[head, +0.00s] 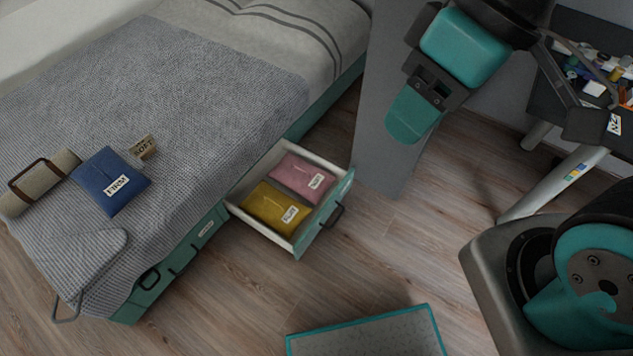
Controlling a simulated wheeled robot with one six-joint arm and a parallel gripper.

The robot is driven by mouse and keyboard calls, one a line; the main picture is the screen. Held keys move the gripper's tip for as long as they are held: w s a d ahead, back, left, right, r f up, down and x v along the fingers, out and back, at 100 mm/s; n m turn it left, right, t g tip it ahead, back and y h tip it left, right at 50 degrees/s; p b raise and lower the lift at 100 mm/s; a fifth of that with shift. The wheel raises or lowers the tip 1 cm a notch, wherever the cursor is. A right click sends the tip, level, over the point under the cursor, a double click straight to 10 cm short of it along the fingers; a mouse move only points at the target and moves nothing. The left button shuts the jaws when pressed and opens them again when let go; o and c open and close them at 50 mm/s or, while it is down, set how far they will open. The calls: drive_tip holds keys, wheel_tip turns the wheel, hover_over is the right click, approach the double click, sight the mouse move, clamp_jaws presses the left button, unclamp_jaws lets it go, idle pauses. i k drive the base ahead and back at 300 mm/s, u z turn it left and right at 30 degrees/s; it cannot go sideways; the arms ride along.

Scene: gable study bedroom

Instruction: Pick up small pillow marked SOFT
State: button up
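A small tan piece marked SOFT (143,148) lies on the grey knitted blanket, just behind and right of a blue pillow marked FIRM (110,180). It is small in view, and I cannot tell if it is a pillow or a tag. A pink pillow (300,176) and a mustard pillow (272,207) lie side by side in the open drawer (333,206); I cannot read their white labels.
A rolled beige bundle with a brown strap (40,183) lies left of the blue pillow. The drawer juts from the bed over the wooden floor. A teal-edged grey panel (365,335) is at bottom centre. A cluttered desk (545,95) stands at right. Floor between is clear.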

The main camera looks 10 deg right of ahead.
sight(311, 182)
drive_tip(key=z, duration=0.05)
drive_tip(key=k, duration=0.55)
drive_tip(key=u, duration=0.45)
drive_tip(key=i, duration=1.5)
drive_tip(key=z, duration=0.4)
